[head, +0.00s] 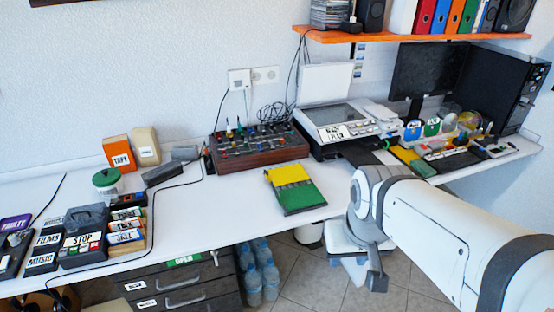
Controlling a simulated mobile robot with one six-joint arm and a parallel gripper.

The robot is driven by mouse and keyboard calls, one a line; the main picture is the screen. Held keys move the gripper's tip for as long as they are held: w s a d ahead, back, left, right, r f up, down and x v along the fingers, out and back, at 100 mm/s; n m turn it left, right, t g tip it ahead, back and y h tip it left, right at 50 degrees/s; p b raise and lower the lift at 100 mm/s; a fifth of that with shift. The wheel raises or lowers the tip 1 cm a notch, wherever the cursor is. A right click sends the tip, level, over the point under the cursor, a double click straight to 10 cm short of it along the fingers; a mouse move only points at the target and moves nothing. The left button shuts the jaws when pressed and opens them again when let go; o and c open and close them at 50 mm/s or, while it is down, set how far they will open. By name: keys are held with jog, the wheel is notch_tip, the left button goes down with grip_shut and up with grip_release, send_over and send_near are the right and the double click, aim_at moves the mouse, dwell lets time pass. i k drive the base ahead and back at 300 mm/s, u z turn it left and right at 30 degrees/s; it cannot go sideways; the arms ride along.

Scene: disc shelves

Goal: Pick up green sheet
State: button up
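A flat green sheet (300,197) with a yellow band along its far edge lies on the white table, near the front edge at the middle. It looks like a thin folder or pad with a dark rim. A second flat yellow and green piece (413,161) lies farther right, in front of the scanner and keyboard area. My gripper (376,279) seems to be the grey end part hanging below my arm's wrist, in front of the table and right of the green sheet. It is apart from the sheet. Its fingers cannot be made out.
A mixer-like box with knobs (259,148) stands behind the sheet, and a scanner (343,130) behind right. Labelled disc boxes (84,240) fill the left end. An orange shelf (400,37) hangs above. The table (215,215) left of the sheet is clear.

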aim_at(299, 196)
jog(key=z, duration=0.05)
jog(key=i, duration=1)
jog(key=u, duration=0.05)
